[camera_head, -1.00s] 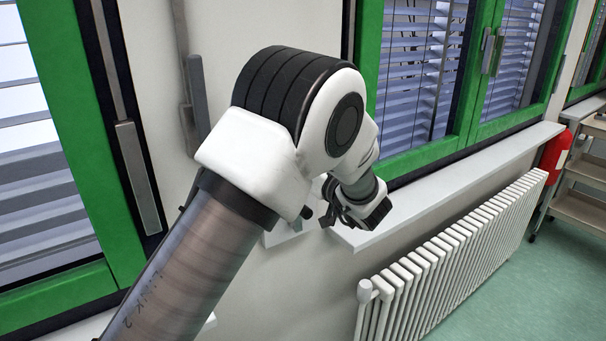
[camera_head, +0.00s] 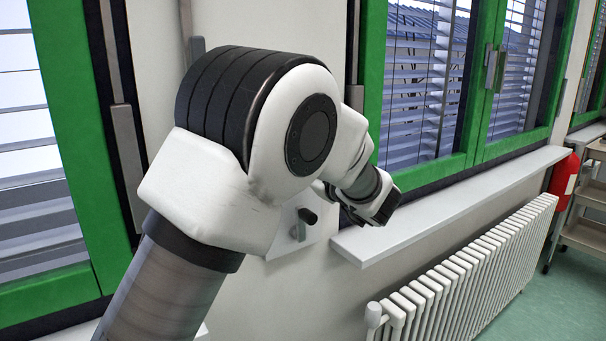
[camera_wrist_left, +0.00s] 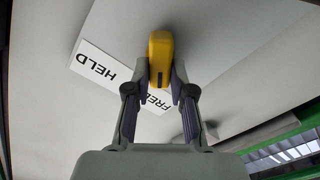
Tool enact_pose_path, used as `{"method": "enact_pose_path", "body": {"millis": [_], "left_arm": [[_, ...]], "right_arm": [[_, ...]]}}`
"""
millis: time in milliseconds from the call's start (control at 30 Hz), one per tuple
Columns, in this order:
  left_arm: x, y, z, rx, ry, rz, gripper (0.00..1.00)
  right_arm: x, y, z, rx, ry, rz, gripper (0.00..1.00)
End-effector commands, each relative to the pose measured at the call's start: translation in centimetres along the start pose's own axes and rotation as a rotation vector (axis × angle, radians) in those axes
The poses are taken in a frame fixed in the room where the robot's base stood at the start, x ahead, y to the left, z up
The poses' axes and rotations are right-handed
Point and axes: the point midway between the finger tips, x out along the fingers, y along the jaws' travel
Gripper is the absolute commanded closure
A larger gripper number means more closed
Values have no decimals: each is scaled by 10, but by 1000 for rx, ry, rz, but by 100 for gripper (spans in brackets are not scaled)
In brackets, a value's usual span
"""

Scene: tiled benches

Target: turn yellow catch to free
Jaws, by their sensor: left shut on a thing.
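The yellow catch (camera_wrist_left: 161,60) shows in the left wrist view, mounted on a pale panel. My left gripper (camera_wrist_left: 160,84) is shut on it, with one finger on each side. A white label (camera_wrist_left: 98,68) reading "HELD" lies to the left of the catch. A label reading "FREE" (camera_wrist_left: 157,101) is behind the catch and fingers, partly covered. In the head view my left gripper (camera_head: 376,205) is small and dark beyond the arm's white joint, and the catch is hidden there. My right gripper is not in view.
A white wall plate with a black knob (camera_head: 307,216) is just left of the gripper. A white windowsill (camera_head: 450,205) runs right, above a ribbed radiator (camera_head: 460,275). Green-framed windows (camera_head: 372,90) flank the wall. A red extinguisher (camera_head: 565,175) and shelf cart (camera_head: 590,205) stand at far right.

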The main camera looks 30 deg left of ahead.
Motion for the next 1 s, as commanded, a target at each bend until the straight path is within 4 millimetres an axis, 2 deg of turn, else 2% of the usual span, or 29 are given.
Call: {"method": "enact_pose_path", "body": {"millis": [133, 600, 633, 667, 700, 1000], "left_arm": [[1, -2, 2, -34, -4, -2, 100], [1, 0, 0, -50, -2, 0, 100], [1, 0, 0, -50, -2, 0, 67], [1, 0, 0, -50, -2, 0, 56], [1, 0, 0, -50, -2, 0, 52], [0, 2, -2, -49, 0, 1, 52]], "right_arm": [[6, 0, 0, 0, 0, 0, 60], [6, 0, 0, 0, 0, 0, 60], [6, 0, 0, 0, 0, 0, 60], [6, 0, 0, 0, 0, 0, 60], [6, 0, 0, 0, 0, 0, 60], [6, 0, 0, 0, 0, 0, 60]]}}
